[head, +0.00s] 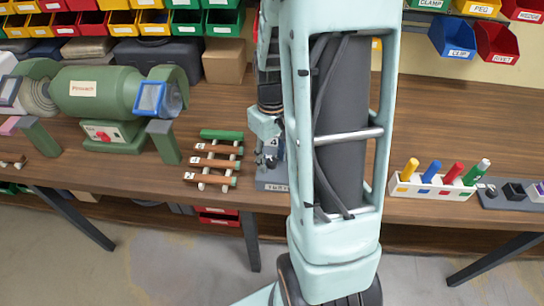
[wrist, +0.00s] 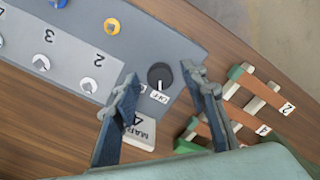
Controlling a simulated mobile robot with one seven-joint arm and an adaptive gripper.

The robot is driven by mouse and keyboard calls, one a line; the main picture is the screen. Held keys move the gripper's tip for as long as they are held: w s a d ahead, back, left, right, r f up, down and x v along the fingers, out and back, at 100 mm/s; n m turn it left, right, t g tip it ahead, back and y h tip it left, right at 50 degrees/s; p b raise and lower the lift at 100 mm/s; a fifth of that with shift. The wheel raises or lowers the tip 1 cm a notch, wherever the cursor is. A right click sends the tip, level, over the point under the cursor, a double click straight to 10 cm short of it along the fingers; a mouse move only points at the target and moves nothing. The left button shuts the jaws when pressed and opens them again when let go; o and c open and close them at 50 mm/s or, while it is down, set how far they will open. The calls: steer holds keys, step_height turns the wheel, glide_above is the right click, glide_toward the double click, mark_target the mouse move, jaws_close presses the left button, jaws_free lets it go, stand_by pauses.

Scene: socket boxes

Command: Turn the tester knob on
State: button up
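The black tester knob (wrist: 160,75) sits on the grey tester panel (wrist: 178,40) in the wrist view. Its white pointer line faces a small label that seems to read OFF (wrist: 159,97). My gripper (wrist: 162,82) is open, with one finger on each side of the knob and a gap to it on both sides. I cannot tell how high the fingertips are above the panel. In the head view my gripper (head: 268,145) is over the tester (head: 272,184), and my arm hides most of it.
Numbered sockets (wrist: 88,86) and an orange ring (wrist: 112,26) are on the panel. A MAR 4 card (wrist: 139,130) lies beside it. A wooden rack (wrist: 250,100) is close to the right finger. A green grinder-like machine (head: 100,95) stands at left, a coloured peg holder (head: 430,192) at right.

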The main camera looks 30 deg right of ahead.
jaws_close()
steer(key=shift+m, duration=0.4)
steer(key=m, duration=0.5)
steer(key=shift+m, duration=0.3)
steer(key=m+p, duration=0.1)
steer(key=m, duration=0.4)
steer(key=shift+m+p, duration=0.3)
steer(key=shift+m, duration=0.1)
jaws_free()
